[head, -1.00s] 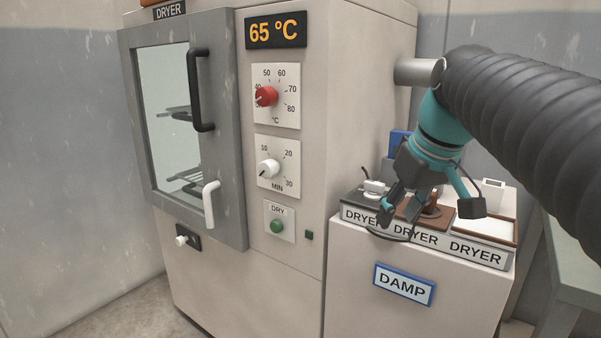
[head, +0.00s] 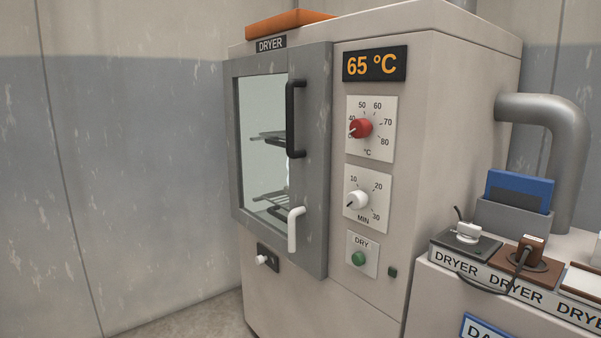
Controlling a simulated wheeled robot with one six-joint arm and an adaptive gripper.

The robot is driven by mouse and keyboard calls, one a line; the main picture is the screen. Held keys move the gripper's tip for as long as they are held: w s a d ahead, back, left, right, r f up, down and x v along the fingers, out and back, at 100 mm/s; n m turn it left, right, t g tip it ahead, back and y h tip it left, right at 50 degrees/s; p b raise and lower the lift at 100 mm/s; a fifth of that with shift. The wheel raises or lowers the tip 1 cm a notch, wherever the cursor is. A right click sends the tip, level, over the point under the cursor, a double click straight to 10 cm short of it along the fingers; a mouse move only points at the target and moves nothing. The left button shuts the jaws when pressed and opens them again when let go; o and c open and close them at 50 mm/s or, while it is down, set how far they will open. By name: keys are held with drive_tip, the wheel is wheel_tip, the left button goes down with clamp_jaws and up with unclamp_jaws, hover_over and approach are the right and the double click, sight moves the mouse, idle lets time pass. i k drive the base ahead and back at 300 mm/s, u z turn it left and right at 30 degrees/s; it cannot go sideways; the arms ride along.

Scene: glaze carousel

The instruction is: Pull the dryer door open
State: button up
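The dryer (head: 450,130) is a tall beige cabinet with a grey-framed glass door (head: 315,190) on its front left. The door looks shut against the cabinet. A black vertical bar handle (head: 291,120) stands at the upper right of the glass. A white lever (head: 293,230) sits lower on the door frame, its long part hanging down. Wire racks (head: 268,200) show through the glass. My gripper is not in view.
A red knob (head: 361,128), a white knob (head: 357,200) and a green button (head: 358,258) are right of the door. A low cabinet with plugs and sockets (head: 515,262) stands at the right. Open space lies left of the dryer, before the wall.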

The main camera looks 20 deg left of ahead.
sight(309, 66)
drive_tip(key=z, duration=1.25)
drive_tip(key=k, duration=0.8)
drive_tip(key=u, duration=1.35)
drive_tip(key=i, duration=0.5)
drive_tip(key=z, duration=0.05)
